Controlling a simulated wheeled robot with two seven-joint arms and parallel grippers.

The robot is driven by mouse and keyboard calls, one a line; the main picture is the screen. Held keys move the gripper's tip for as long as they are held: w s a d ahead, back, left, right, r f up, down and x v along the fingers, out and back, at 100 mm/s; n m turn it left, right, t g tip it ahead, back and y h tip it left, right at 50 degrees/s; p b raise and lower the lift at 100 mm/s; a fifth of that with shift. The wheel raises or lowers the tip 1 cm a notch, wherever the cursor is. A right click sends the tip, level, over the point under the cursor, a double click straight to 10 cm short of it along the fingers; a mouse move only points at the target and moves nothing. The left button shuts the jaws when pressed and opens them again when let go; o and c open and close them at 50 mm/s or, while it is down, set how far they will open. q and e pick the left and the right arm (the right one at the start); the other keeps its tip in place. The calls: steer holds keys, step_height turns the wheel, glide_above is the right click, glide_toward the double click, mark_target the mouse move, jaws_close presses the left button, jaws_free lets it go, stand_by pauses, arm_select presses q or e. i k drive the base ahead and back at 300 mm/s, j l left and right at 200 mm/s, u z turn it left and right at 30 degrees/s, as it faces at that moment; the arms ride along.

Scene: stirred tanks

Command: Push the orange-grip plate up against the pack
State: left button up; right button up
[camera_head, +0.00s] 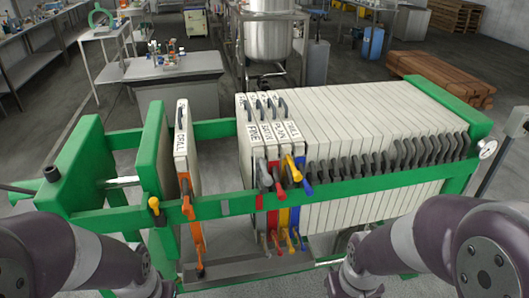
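The orange-grip plate (182,135) is a thin white plate with an orange grip on its near side, standing upright in the green press frame. Lettering on its top edge is hard to read. The pack (345,120) is a row of several white plates to its right. An open gap separates the plate from the pack. The pack's nearest plates have grey, red, yellow and blue grips and lettered labels; the rest have dark grips. My two arms come in at the lower left and lower right, but both grippers are out of the picture.
Two green upright plates (152,165) stand left of the orange-grip plate, the nearer one close to it. A green rail (345,190) runs along the near side, past the grips. A yellow knob (154,205) sits at the rail's left part. Benches and a steel tank (268,40) stand behind.

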mark_target(190, 175)
steer(key=j+z, duration=0.4)
steer(key=j, duration=0.2)
steer(key=j+z, duration=0.4)
steer(key=j, duration=0.2)
steer(key=j+z, duration=0.35)
steer(key=j, duration=0.2)
steer(key=k+j, duration=1.3)
steer(key=i+l+u, duration=0.15)
steer(key=u, duration=0.3)
steer(key=i+l+u, duration=0.1)
steer(key=l+u, duration=0.2)
steer(key=u, duration=0.2)
steer(key=l+u, duration=0.3)
steer(key=u, duration=0.15)
steer(key=i+l+u, duration=0.1)
steer(key=l+u, duration=0.15)
steer(key=l, duration=1.35)
steer(key=l+u, duration=0.3)
steer(key=l, duration=1.3)
steer(key=k+l, duration=0.15)
steer(key=k, duration=0.2)
steer(key=k+l, duration=0.2)
steer(key=k, duration=0.2)
